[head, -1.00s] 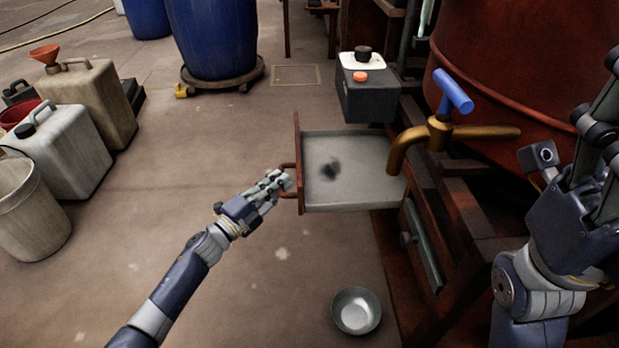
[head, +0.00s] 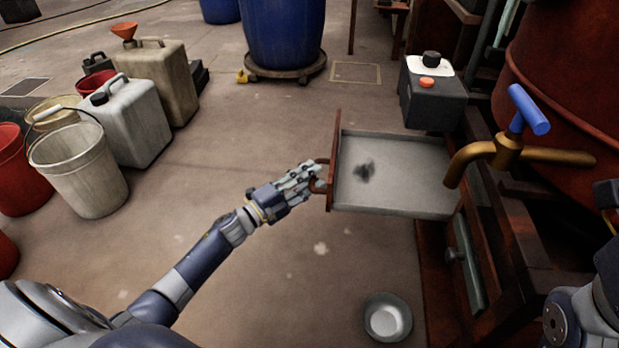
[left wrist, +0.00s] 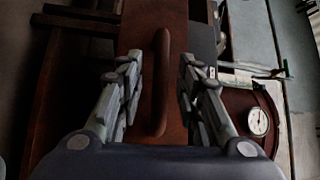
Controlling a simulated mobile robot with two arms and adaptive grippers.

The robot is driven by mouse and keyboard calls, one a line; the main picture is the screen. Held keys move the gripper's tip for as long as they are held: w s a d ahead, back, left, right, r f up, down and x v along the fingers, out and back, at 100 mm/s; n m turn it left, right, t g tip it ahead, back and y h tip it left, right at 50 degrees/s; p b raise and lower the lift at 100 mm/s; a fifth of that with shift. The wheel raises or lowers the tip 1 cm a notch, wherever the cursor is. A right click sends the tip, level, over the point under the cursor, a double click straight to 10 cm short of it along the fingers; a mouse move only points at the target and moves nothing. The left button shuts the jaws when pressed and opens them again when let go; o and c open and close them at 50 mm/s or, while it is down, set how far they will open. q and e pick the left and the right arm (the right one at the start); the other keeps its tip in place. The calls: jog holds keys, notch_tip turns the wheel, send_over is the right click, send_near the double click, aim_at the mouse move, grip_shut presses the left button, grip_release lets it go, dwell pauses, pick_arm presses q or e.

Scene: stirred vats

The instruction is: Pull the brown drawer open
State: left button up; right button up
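The brown drawer (head: 334,160) is pulled out of the wooden stand; its grey inside with a dark smudge shows under the brass tap. Its reddish front faces left and bears a bar handle (head: 324,178). My left gripper (head: 312,178) is at this handle, coming from the left. In the left wrist view the handle (left wrist: 160,85) stands between the two fingers (left wrist: 160,92), with a gap on each side; the fingers are open. Of my right arm only links show at the right edge; its gripper is not in view.
A brass tap (head: 500,150) with a blue lever juts out above the drawer. A metal bowl (head: 386,318) lies on the floor below. A dark box (head: 434,100) stands behind the drawer. Jerrycans (head: 130,120) and buckets (head: 80,170) stand at left; floor between is clear.

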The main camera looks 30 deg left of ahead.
pick_arm(q)
jog(key=v, duration=1.2)
jog(key=shift+a, duration=0.1)
